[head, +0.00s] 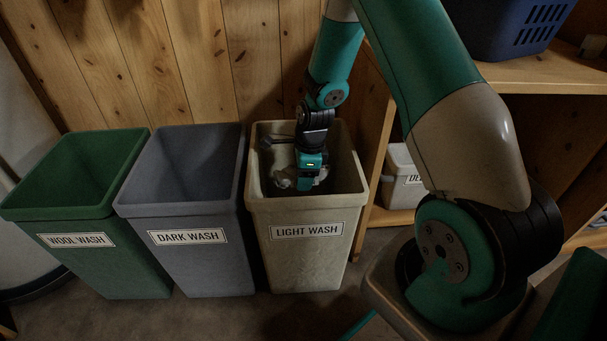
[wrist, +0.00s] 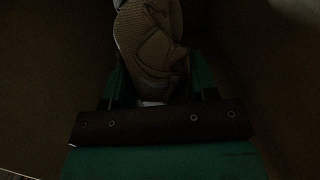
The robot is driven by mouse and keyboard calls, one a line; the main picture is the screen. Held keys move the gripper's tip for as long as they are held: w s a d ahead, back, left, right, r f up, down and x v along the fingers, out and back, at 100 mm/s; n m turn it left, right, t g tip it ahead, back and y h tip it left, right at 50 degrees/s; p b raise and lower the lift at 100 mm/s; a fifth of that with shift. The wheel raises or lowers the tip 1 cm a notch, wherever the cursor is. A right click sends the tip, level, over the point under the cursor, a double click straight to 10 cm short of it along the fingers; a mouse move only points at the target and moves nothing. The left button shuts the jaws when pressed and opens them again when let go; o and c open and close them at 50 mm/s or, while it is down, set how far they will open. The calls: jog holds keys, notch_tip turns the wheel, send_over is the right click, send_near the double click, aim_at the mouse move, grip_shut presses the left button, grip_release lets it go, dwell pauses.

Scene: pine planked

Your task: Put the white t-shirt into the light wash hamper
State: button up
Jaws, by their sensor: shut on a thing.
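The light wash hamper (head: 306,255) is a beige open bin with a "LIGHT WASH" label, the rightmost of the bins in the head view. My gripper (head: 300,180) reaches down into its mouth, below the rim. The gripper is shut on a pale, crumpled cloth, the white t-shirt (wrist: 145,45). In the wrist view the cloth bunches between the fingers, dim and shadowed. In the head view only small pale bits of it show beside the gripper. The hamper's floor and the lower part of the cloth are hidden.
A grey "DARK WASH" bin (head: 190,265) stands close on the left, with a green "WOOL WASH" bin (head: 115,268) beyond it. A plank wall is behind.

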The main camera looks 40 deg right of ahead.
jog(key=o, duration=1.1)
jog(key=r+p, duration=0.2)
jog(key=r, duration=0.3)
jog(key=s+d+r+p, duration=0.1)
jog(key=r+p, duration=0.2)
jog(key=r, duration=0.3)
jog(key=d+r+p, duration=0.1)
jog(key=r+p, duration=0.2)
jog(key=r, duration=0.3)
jog(key=shift+s+d+r, duration=0.1)
jog(key=shift+s+r, duration=0.05)
jog(key=shift+s, duration=0.1)
